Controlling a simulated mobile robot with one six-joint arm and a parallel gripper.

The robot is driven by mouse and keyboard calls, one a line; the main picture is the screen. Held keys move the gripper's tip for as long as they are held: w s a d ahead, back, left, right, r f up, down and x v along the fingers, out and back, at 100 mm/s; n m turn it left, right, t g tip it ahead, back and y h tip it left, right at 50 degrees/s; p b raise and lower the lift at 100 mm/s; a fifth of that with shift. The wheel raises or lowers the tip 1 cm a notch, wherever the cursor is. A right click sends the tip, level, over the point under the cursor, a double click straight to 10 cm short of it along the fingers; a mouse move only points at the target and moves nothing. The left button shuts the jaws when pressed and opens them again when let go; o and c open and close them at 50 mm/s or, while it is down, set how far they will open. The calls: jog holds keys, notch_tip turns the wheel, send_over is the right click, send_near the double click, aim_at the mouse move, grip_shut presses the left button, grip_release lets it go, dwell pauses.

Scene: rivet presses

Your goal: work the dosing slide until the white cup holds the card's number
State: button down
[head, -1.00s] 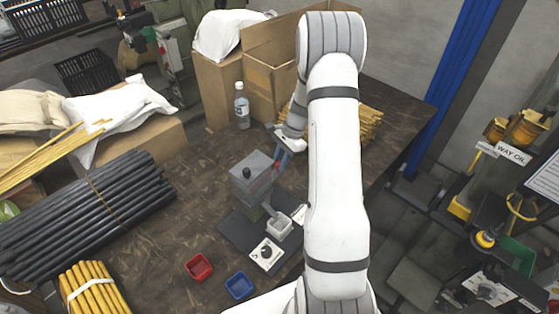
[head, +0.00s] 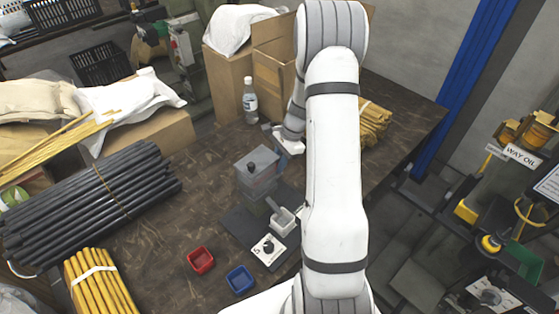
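The cup's contents are too small to make out. The white card (head: 269,251) lies in front of the cup, with a dark round mark and a small figure that looks like a 5. My gripper (head: 281,151) is just behind the box's right side, pointing down. Its fingertips are small and partly hidden, so I cannot tell whether they hold the slide.
A red tray (head: 201,260) and a blue tray (head: 240,279) sit at the front. A water bottle (head: 250,101) stands behind the box. Bundles of black rods (head: 90,205) and yellow rods (head: 100,287) lie at left. Table between rods and box is clear.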

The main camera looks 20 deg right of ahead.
jog(key=c, duration=1.4)
grip_release()
jog(key=shift+s+a, duration=0.15)
jog(key=shift+a, duration=0.15)
jog(key=shift+c, duration=0.2)
jog(key=shift+o, duration=0.9)
jog(key=shift+d, duration=0.1)
jog(key=v, duration=0.7)
jog(key=shift+d+r+b, duration=0.2)
jog(key=shift+r+b, duration=0.15)
jog(key=shift+b, duration=0.05)
